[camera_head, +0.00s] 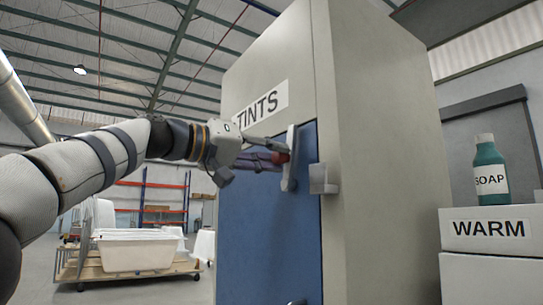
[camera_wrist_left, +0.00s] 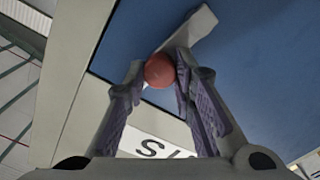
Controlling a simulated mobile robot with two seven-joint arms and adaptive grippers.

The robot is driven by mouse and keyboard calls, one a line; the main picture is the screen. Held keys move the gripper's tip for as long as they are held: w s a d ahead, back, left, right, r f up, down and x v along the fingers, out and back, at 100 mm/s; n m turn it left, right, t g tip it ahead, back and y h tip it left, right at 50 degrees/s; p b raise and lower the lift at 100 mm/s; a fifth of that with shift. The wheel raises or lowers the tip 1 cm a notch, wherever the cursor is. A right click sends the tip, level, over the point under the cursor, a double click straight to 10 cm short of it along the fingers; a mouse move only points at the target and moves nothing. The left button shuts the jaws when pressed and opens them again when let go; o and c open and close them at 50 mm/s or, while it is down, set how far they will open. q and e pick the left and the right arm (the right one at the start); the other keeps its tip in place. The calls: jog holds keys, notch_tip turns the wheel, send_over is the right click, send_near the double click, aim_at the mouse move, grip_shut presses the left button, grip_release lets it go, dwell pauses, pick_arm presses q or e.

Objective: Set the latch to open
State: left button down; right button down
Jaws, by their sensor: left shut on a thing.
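The latch lever (camera_head: 290,170) is a pale grey bar, standing nearly upright on the blue door (camera_head: 265,225) of the tall cabinet. It carries a red ball knob (camera_head: 281,158). My left gripper (camera_head: 273,159) reaches in from the left with its fingers at the knob. In the left wrist view, the gripper (camera_wrist_left: 160,76) is shut on the red knob (camera_wrist_left: 159,71), one finger on each side. The lever (camera_wrist_left: 193,30) runs from there toward the upper right. A grey catch block (camera_head: 322,179) sits right of the lever at the door's edge. My right gripper is not in view.
The cabinet (camera_head: 375,150) bears a "TINTS" label (camera_head: 262,104). A teal soap bottle (camera_head: 490,170) stands on boxes marked "WARM" (camera_head: 490,229) at right. White tubs (camera_head: 137,250) on a wooden pallet and a storage rack stand farther back at left.

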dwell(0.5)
pick_arm(q)
jog(key=c, duration=1.6)
grip_release()
jog(key=shift+a, duration=0.1)
jog(key=shift+s+a, duration=0.15)
jog(key=shift+a, duration=0.1)
jog(key=v, duration=1.1)
jog(key=shift+s, duration=0.15)
jog(key=shift+f, duration=0.1)
